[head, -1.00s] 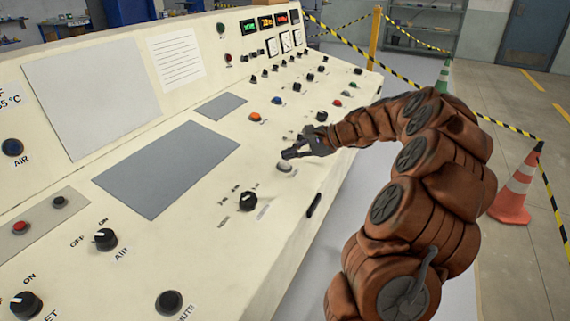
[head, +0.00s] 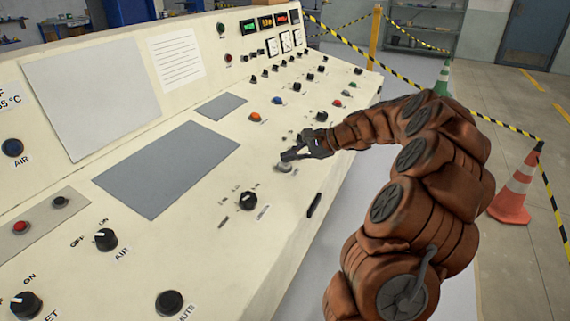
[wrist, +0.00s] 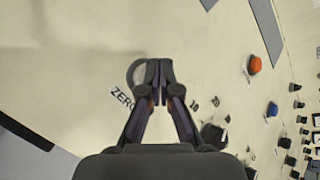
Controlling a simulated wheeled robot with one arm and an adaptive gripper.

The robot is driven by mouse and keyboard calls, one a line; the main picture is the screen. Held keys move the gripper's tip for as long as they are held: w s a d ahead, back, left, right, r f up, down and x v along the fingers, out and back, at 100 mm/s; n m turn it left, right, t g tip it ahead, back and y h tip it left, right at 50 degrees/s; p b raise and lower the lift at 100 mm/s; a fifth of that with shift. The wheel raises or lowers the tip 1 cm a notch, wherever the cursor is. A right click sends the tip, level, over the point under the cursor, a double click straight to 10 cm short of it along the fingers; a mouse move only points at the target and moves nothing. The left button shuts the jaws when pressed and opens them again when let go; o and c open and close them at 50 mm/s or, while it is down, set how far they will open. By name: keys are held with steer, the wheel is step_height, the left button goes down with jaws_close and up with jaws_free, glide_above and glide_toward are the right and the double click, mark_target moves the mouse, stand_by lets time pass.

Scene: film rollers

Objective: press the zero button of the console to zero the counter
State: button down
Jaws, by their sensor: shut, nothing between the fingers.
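The zero button (wrist: 133,73) is a round pale button with a "ZERO" label (wrist: 122,97) beside it in the wrist view. It also shows in the head view (head: 284,169), just below the fingertips. It is on the cream sloped console (head: 290,215). My gripper (wrist: 153,72) is shut and empty. Its fingertips overlap the right side of the button in the wrist view and hide part of it. In the head view my gripper (head: 287,156) is right at the button; I cannot tell whether they touch.
A black knob (head: 248,201) is at the lower left of the button. An orange button (head: 255,117) and a blue button (head: 277,101) are farther up the panel. Lit displays (head: 265,22) are at the back. A traffic cone (head: 513,190) stands at right.

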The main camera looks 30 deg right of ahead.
steer(key=shift+w+a+f, duration=0.1)
steer(key=shift+f, duration=0.4)
stand_by(0.8)
steer(key=shift+r, duration=0.1)
steer(key=shift+r+p, duration=0.6)
steer(key=shift+r, duration=0.2)
steer(key=shift+s+d+r+p, duration=0.2)
steer(key=shift+r+p, duration=0.35)
steer(key=shift+r, duration=0.25)
steer(key=shift+s+d+r+p, duration=0.1)
steer(key=shift+s+r+p, duration=0.15)
steer(key=shift+r+p, duration=0.5)
steer(key=shift+s+d+r+p, duration=0.2)
steer(key=shift+r+p, duration=0.2)
steer(key=shift+r, duration=0.5)
